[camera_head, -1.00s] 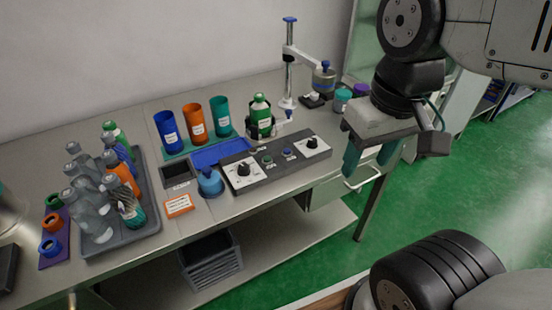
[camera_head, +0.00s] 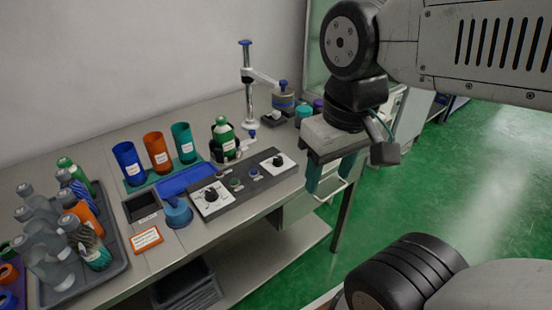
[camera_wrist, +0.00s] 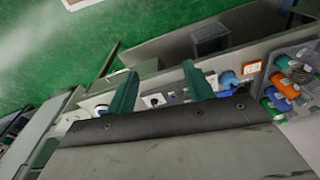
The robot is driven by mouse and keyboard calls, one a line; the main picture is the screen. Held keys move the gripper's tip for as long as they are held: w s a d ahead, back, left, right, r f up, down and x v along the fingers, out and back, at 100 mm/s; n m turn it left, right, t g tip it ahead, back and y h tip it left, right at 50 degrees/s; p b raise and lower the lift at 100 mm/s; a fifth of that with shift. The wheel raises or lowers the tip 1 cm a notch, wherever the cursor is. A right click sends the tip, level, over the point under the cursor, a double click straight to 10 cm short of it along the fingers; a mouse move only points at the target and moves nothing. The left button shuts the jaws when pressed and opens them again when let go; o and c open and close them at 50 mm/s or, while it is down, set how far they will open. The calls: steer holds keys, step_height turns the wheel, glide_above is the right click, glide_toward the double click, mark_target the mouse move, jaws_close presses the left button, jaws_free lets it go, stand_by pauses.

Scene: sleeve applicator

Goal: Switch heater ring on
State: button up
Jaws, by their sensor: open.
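The dark control panel (camera_head: 238,203) lies along the bench's front edge. A green bottle (camera_head: 223,133) stands in a dark holder behind the panel, beside a post with a white arm (camera_head: 262,77). My gripper (camera_head: 330,180) is open and empty, right of the panel and apart from it. Its teal fingers also show in the wrist view (camera_wrist: 160,72), with the panel beyond them.
Blue, orange and teal cups (camera_head: 158,153) stand behind a blue tray (camera_head: 186,180). A grey tray (camera_head: 104,262) of several bottles is at left. A blue domed object (camera_head: 178,213) and an orange-framed sign (camera_head: 146,240) sit left of the panel. Green floor is open at right.

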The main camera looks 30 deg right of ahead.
steer(key=shift+c, duration=0.2)
steer(key=n+g, duration=0.1)
steer(key=n, duration=0.7)
glide_above(278, 158)
step_height(278, 158, down, 15)
steer(key=shift+r, duration=0.15)
steer(key=shift+f, duration=0.4)
step_height(278, 158, down, 7)
steer(key=shift+f, duration=0.1)
